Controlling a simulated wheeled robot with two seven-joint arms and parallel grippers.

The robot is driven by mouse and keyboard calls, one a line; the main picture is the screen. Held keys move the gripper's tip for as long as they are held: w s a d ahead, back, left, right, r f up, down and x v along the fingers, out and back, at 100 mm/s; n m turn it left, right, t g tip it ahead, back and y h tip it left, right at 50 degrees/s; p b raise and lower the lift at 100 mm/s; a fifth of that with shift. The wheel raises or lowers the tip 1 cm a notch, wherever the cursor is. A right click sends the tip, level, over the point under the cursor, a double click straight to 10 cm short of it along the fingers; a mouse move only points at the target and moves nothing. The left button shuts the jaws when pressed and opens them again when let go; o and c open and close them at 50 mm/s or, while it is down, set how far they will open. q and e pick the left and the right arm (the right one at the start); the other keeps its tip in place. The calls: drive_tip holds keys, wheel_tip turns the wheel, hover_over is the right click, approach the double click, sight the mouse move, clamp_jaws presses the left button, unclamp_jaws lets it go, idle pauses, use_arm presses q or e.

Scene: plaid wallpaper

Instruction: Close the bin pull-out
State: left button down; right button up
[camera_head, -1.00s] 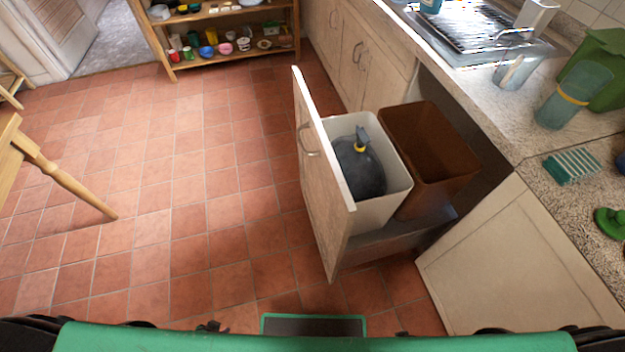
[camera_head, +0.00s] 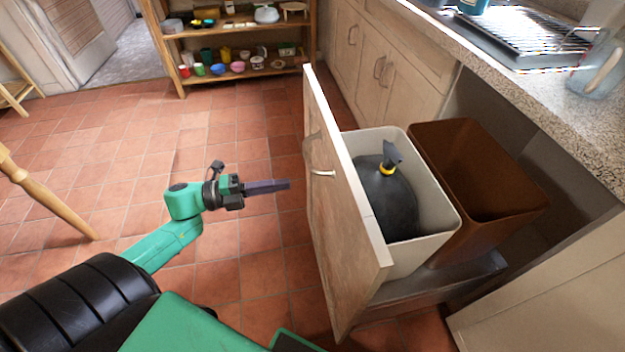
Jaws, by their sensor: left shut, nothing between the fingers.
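The bin pull-out stands open, its wooden front panel (camera_head: 335,190) well out from the counter. A metal handle (camera_head: 318,160) is on the panel's outer face. A white bin (camera_head: 437,212) holding a tied dark bag (camera_head: 388,198) and a brown bin (camera_head: 480,205) sit on the pull-out. My left gripper (camera_head: 288,185) is shut and empty, to the left of the panel and pointing right at it, with a visible gap between the fingertips and the handle. My right gripper is not in view.
The dark cabinet opening (camera_head: 575,215) lies right of the brown bin, under the worktop (camera_head: 560,130). A wooden shelf (camera_head: 240,75) with cups stands at the back. A wooden table leg (camera_head: 45,195) is at the left. The tiled floor (camera_head: 130,165) between is clear.

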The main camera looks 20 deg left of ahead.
sight(323, 178)
use_arm(q)
drive_tip(key=x, duration=0.7)
drive_tip(key=shift+w+d, duration=0.1)
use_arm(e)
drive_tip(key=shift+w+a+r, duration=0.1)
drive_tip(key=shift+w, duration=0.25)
use_arm(q)
drive_tip(key=shift+w+d, duration=0.1)
drive_tip(key=shift+d, duration=0.05)
